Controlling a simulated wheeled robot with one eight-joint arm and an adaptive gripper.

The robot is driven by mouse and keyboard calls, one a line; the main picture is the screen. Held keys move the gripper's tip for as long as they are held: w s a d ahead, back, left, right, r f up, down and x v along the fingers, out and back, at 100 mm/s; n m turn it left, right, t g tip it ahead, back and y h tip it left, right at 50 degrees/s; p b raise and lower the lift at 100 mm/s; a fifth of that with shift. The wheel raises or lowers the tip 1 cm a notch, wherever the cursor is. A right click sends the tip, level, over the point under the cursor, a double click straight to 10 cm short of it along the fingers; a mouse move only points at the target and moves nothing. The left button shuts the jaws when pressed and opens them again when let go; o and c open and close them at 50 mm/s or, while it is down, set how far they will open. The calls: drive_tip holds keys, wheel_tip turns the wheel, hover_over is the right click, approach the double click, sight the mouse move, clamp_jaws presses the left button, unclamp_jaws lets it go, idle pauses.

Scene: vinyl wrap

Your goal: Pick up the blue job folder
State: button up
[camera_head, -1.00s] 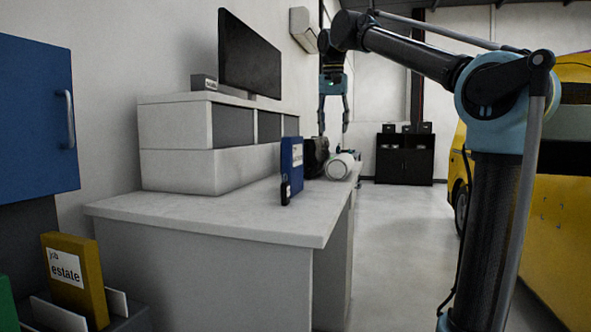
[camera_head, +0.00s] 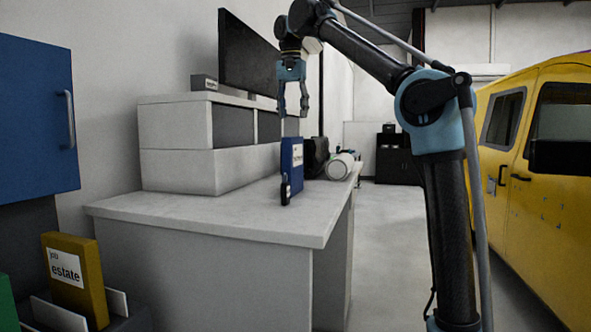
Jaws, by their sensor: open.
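The blue job folder (camera_head: 290,166) stands upright on the white desk, with a white label on its face. A small black object (camera_head: 285,190) is at its near lower edge. My gripper (camera_head: 293,114) is open and empty, pointing down just above the folder's top edge. In the picture its fingertips are a little above the folder; I cannot tell exactly how they line up in depth.
The desk (camera_head: 215,213) has a clear front area. A white cylinder (camera_head: 340,166) and a dark object (camera_head: 315,155) sit right of the folder. A drawer unit (camera_head: 178,171) with a monitor (camera_head: 248,55) is behind. A yellow folder (camera_head: 75,279) stands lower left. A yellow van (camera_head: 520,190) is right.

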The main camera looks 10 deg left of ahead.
sight(294, 152)
drive_tip(key=f, duration=0.4)
drive_tip(key=w+f, duration=0.1)
drive_tip(key=f, duration=0.8)
drive_tip(key=shift+w+f, duration=0.35)
clamp_jaws()
